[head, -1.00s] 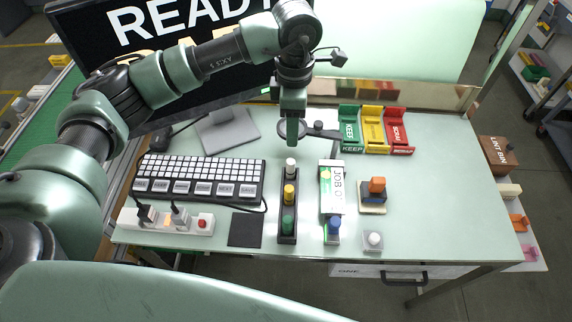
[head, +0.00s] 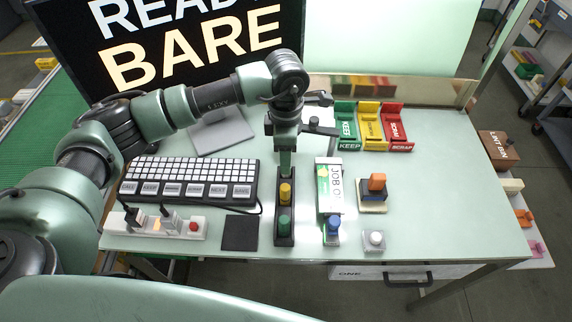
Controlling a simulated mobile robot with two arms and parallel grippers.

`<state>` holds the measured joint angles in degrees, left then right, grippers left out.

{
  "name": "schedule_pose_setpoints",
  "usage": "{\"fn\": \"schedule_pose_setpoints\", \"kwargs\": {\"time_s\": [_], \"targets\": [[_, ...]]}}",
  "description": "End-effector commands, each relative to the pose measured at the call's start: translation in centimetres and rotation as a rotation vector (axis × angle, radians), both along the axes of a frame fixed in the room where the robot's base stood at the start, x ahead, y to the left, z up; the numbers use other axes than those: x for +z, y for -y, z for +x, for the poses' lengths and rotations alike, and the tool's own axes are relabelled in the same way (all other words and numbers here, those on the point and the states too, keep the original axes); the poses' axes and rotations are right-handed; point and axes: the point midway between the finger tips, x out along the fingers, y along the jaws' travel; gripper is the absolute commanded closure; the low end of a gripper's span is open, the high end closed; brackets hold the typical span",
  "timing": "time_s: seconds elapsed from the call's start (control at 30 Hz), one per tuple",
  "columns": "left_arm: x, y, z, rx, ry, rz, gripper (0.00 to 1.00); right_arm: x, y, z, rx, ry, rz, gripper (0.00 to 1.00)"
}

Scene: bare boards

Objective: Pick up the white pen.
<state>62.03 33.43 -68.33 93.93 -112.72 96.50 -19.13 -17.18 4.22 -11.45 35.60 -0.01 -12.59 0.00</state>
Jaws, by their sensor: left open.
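A dark narrow rack (head: 285,241) stands upright-ended toward me in the middle of the table. It holds a yellow-topped item (head: 285,194) and a green-topped item (head: 285,224). My left gripper (head: 286,172) points down at the rack's far end, with its jaws open. The white-topped item, which looks like the white pen, is hidden behind the gripper now. I cannot tell whether the fingers are around it or above it. My right gripper is not in view.
A keyboard (head: 190,180) and a power strip (head: 150,223) lie left of the rack. A JOB box (head: 335,185), a blue-topped item (head: 333,228) and a white knob (head: 374,238) are to the right. Green, yellow and red bins (head: 371,125) stand behind. The right side of the table is clear.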

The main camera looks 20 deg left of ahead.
Motion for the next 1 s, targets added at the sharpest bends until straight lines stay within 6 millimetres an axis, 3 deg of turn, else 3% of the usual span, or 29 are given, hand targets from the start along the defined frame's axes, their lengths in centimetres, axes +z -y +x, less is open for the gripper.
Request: {"fn": "schedule_pose_setpoints", "kwargs": {"time_s": [0.2, 0.4, 0.6, 1.0], "targets": [[-2.0, 0.0, 0.0, -0.001, 0.001, 0.000, 0.53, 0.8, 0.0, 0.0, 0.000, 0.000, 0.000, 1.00], [-2.2, 0.0, 0.0, -0.001, 0.001, 0.000, 0.53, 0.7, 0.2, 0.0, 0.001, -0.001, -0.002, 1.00], [-2.1, 0.0, 0.0, -0.001, 0.001, 0.000, 1.00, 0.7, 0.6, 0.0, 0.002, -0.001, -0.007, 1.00], [-1.7, 0.0, 0.1, -0.001, 0.002, 0.000, 1.00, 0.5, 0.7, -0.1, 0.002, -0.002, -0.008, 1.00]]}}
